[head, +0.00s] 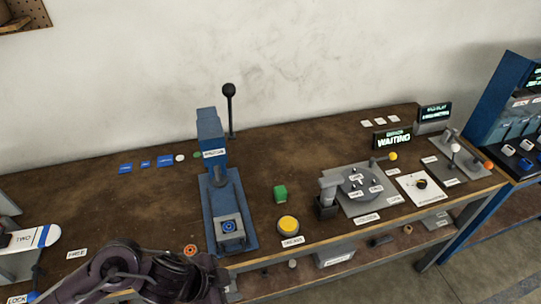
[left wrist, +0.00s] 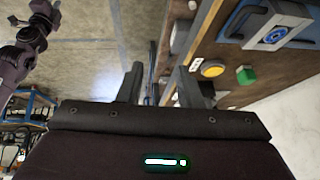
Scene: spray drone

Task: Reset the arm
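My left arm comes in from the lower left in the head view, low over the front edge of the workbench (head: 110,215). Its gripper (head: 212,284) is at the bottom of that view, in front of the blue lever press (head: 211,150), and its fingers are hard to make out there. In the left wrist view the two fingers of my left gripper (left wrist: 161,80) stand apart with nothing between them. Dark arm links, probably of my right arm, show at the upper left of the wrist view. My right gripper cannot be made out in either view.
A yellow button (head: 288,224) and a green cube (head: 280,193) sit right of the press. A grey round fixture (head: 360,184) and a lit WAITING sign (head: 393,139) are farther right. The bench's back left is mostly clear.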

